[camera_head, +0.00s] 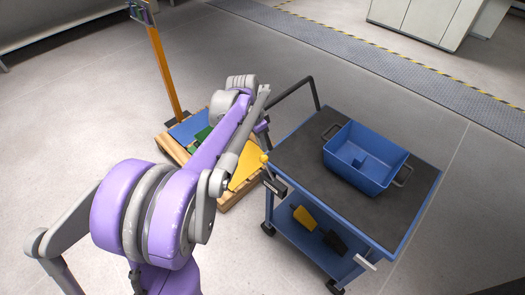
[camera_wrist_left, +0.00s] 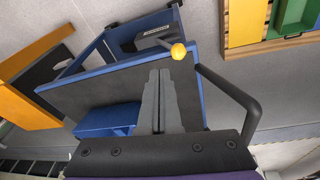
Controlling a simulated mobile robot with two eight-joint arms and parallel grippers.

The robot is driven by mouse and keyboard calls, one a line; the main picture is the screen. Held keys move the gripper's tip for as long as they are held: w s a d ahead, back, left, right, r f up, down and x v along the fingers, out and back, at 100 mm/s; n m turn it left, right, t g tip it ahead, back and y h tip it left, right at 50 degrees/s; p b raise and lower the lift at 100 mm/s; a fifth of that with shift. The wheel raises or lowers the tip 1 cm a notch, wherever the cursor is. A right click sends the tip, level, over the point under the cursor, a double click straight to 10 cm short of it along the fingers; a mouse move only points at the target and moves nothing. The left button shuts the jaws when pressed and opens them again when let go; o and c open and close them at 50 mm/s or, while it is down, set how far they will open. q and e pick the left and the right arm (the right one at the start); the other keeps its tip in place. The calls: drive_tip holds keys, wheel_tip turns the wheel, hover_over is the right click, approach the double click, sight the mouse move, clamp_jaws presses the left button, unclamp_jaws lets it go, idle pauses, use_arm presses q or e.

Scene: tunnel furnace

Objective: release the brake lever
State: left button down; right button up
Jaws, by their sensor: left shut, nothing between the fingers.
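The brake lever's yellow knob (camera_head: 264,157) shows at the left side of the blue cart, above a small dark box (camera_head: 274,184). In the left wrist view the knob (camera_wrist_left: 178,51) stands just beyond the fingertips. My left gripper (camera_head: 266,143) is mostly hidden by my own arm in the head view, close to the knob. In the left wrist view the gripper (camera_wrist_left: 160,74) is shut and empty, its grey fingers side by side. Whether they touch the knob cannot be told. My right gripper is not in view.
The cart's dark top (camera_head: 291,153) carries a blue bin (camera_head: 380,178). Its black push handle (camera_head: 292,88) rises at the back left. A wooden pallet (camera_head: 232,199) with coloured panels and an orange post (camera_head: 164,75) stands left of the cart. Floor to the right is clear.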

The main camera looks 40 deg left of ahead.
use_arm(q)
drive_tip(key=r, duration=0.2)
drive_tip(key=a+r, duration=0.1)
drive_tip(key=r, duration=0.2)
drive_tip(key=shift+s+a, duration=0.15)
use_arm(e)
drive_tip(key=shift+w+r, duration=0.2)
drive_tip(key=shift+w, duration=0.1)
use_arm(q)
drive_tip(key=s+d+f+n+t+p, duration=0.1)
drive_tip(key=s+d+f+p, duration=0.1)
drive_tip(key=s+d, duration=0.6)
drive_tip(key=s+d+f+n+t+y+p, duration=0.1)
drive_tip(key=s+d+f+n+t, duration=0.1)
drive_tip(key=s+d, duration=0.5)
drive_tip(key=d, duration=0.5)
drive_tip(key=shift+s+d+t+p, duration=0.25)
drive_tip(key=shift+s+t+p, duration=0.05)
drive_tip(key=shift+s+p, duration=0.05)
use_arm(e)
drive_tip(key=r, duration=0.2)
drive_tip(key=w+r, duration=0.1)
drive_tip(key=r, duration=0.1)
